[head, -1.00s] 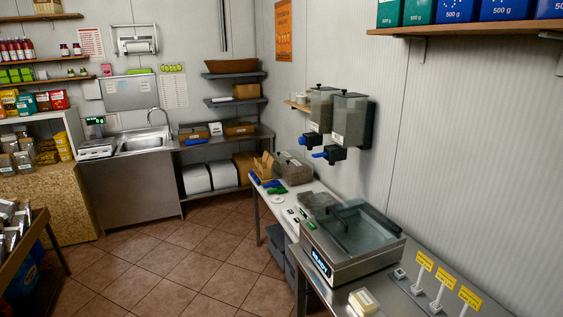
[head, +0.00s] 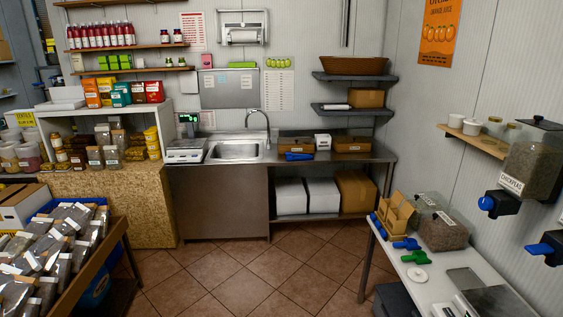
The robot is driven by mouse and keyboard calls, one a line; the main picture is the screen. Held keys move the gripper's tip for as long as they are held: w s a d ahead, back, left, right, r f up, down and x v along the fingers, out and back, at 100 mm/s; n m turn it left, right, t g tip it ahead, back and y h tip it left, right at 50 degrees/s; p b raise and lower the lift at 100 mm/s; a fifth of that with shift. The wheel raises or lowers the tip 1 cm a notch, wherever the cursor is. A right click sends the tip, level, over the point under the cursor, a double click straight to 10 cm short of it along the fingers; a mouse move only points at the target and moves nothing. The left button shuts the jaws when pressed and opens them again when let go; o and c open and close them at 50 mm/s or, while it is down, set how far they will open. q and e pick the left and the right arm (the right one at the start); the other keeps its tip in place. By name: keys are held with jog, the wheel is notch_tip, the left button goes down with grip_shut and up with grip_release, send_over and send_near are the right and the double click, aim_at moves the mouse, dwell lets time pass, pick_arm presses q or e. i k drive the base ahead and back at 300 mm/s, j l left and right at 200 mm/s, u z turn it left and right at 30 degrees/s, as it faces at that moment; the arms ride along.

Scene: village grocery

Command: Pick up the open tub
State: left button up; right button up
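No tub in the head view can be made out for certain as open. Several small clear tubs and jars (head: 95,157) stand on the counter at the left, with larger round tubs (head: 26,157) at its far left end. A clear bin with brown contents (head: 440,230) stands on the white table (head: 400,262) at the right; whether it is open is unclear. Two small white pots (head: 472,126) stand on the wooden wall shelf at the right. Neither of my grippers is in view.
A sink (head: 236,150) and scale (head: 185,150) are on the back counter. A wooden display of grey bags (head: 55,250) stands at the left front. Dispensers with blue taps (head: 530,165) hang at the right. The tiled floor (head: 270,275) between is clear.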

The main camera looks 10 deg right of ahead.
aim_at(455, 121)
jog(key=i+z, duration=0.15)
jog(key=i, duration=0.55)
jog(key=i+z, duration=0.15)
jog(key=i, duration=0.6)
jog(key=i+j+z, duration=0.15)
jog(key=i, duration=0.55)
jog(key=i+z, duration=0.1)
jog(key=i, duration=0.4)
jog(key=i+j+z, duration=0.15)
jog(key=i, duration=0.35)
jog(key=i+j+z, duration=0.1)
jog(key=i, duration=0.4)
jog(key=i+z, duration=0.25)
jog(key=z, duration=0.25)
jog(key=i+j+z, duration=0.1)
jog(key=i+z, duration=0.15)
jog(key=z, duration=0.25)
jog(key=i+j+z, duration=0.2)
jog(key=z, duration=0.3)
jog(key=i+j+z, duration=0.2)
jog(key=z, duration=0.3)
jog(key=j, duration=0.1)
